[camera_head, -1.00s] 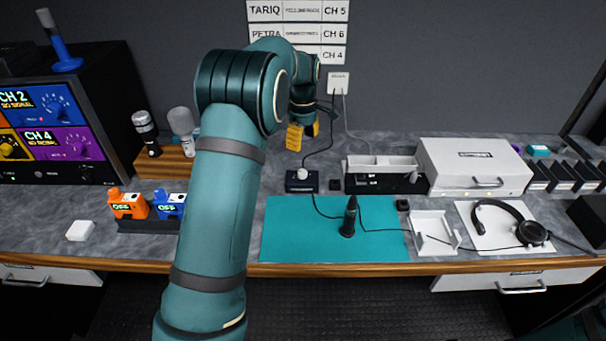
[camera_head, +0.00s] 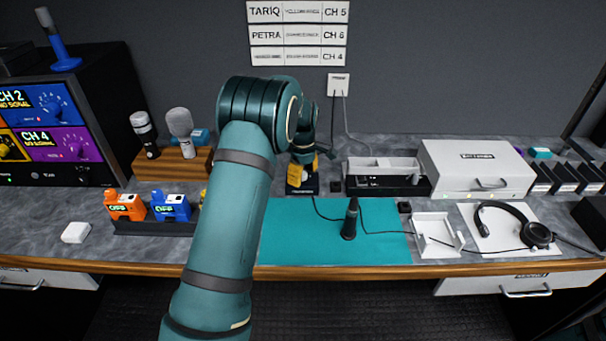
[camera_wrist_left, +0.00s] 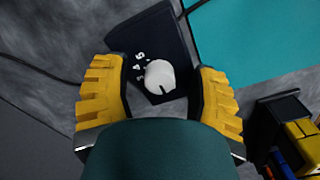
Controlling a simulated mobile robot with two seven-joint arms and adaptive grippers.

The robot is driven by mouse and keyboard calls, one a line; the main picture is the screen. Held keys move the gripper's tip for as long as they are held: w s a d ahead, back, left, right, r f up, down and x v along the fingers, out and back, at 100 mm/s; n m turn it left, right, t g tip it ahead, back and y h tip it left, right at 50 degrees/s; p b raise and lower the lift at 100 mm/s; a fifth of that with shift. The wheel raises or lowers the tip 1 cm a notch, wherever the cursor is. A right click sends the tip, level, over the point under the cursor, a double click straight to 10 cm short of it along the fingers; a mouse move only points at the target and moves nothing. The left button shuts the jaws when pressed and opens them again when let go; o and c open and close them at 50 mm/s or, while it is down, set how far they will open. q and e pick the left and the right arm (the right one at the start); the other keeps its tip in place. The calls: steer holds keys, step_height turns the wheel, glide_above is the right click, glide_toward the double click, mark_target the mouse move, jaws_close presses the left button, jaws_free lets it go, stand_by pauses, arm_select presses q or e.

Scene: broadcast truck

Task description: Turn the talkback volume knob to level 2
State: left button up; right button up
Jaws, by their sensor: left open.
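The talkback volume knob (camera_wrist_left: 160,77) is a white round knob with a dark pointer line, on a dark box (camera_wrist_left: 157,32) with white numbers beside the knob; I make out 3, 4 and 5. The pointer faces the lower right in the left wrist view. My left gripper (camera_wrist_left: 160,92) is open, its yellow fingers on either side of the knob, with gaps visible on both sides. In the head view my left gripper (camera_head: 300,173) is above the dark box (camera_head: 307,189) and hides the knob. My right gripper is not in view.
Orange (camera_head: 125,206) and blue (camera_head: 171,206) packs stand left of my arm. A cable runs beside the box.

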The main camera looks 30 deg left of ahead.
arm_select(q)
steer(key=shift+o, duration=0.2)
jaws_close()
steer(key=shift+m, duration=0.3)
steer(key=shift+m+p, duration=0.55)
steer(key=shift+m, duration=0.25)
steer(key=m, duration=0.2)
steer(key=shift+s+m+p, duration=0.1)
steer(key=shift+m+p, duration=0.3)
steer(key=m, duration=0.3)
steer(key=shift+p, duration=0.35)
steer(key=shift+m, duration=1.8)
steer(key=shift+f, duration=0.1)
